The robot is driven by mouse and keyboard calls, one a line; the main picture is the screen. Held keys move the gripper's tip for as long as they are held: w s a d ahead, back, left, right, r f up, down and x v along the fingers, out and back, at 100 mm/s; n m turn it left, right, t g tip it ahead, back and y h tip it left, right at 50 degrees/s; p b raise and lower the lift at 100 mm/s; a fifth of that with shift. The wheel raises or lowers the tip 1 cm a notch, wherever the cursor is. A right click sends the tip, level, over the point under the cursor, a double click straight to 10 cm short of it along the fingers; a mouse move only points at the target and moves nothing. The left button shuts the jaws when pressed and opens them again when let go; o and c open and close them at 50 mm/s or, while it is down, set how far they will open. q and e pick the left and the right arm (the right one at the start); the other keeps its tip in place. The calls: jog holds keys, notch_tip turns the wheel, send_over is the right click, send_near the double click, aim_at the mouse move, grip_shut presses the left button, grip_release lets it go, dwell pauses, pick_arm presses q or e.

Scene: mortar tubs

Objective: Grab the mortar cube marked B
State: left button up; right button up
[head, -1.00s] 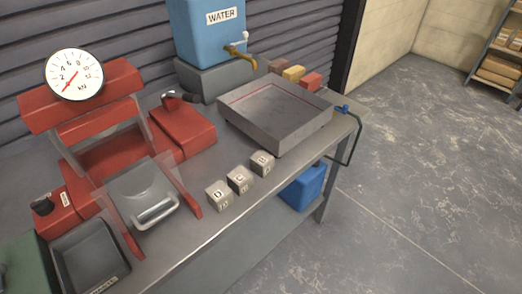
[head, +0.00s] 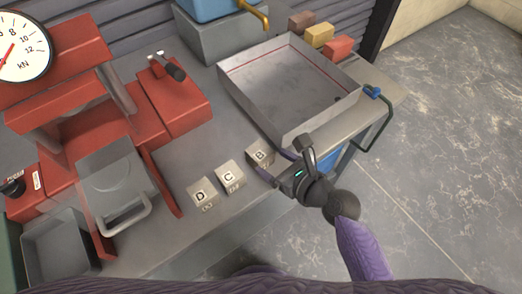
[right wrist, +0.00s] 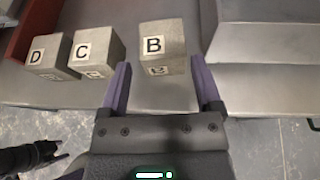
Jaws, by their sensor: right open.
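The mortar cube marked B (head: 260,152) is a small grey block on the bench, at the right end of a row with the cubes marked C (head: 229,176) and D (head: 201,192). My right gripper (head: 273,166) is open at the near side of cube B. In the right wrist view, cube B (right wrist: 165,38) stands upright between and just beyond the purple fingertips (right wrist: 161,66), with its label facing me. The fingers hold nothing. A dark jointed shape at the lower left of the right wrist view looks like my left gripper (right wrist: 35,154); its jaws are unclear.
A shallow metal tray (head: 240,92) lies close behind and right of cube B. A red press (head: 110,130) with a dial stands left of the cubes. The bench's front edge is just in front of the row. Coloured blocks (head: 319,35) sit behind the tray.

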aim_at(268, 159)
jog(key=b+x, duration=0.1)
jog(key=x, duration=0.2)
jog(key=b+x, duration=0.1)
jog(key=x, duration=0.2)
jog(key=shift+d+f, duration=0.25)
jog(key=shift+f, duration=0.1)
jog(key=shift+a, duration=0.1)
jog(key=shift+r, duration=0.15)
grip_shut()
